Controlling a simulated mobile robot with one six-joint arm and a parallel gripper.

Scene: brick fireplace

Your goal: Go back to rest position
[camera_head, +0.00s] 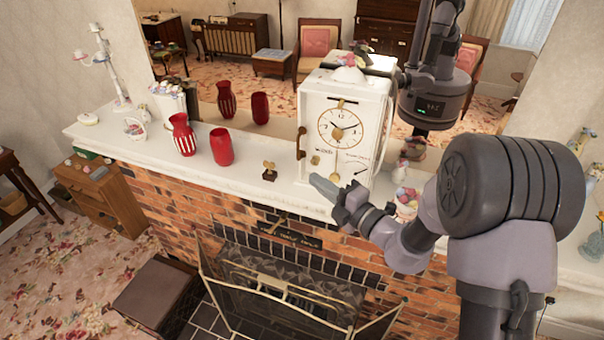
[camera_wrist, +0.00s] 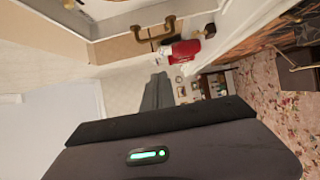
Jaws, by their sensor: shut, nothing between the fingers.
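My gripper (camera_head: 325,188) is shut and empty. It is in front of the lower part of the white clock (camera_head: 346,100), above the front edge of the mantel. In the wrist view my gripper (camera_wrist: 156,92) points along the mantel, its fingers together. The clock has a gold dial and a brown handle on its left side; the handle (camera_wrist: 146,34) also shows in the wrist view. My arm comes in from the right and hides part of the mantel and what stands there.
The white mantel (camera_head: 245,189) holds a small gold key-like piece (camera_head: 269,171), a red vase (camera_head: 221,147), a striped red vase (camera_head: 183,134) and a small basket (camera_head: 134,129). A fire screen (camera_head: 290,300) stands below. Figurines (camera_head: 406,195) sit right of the clock.

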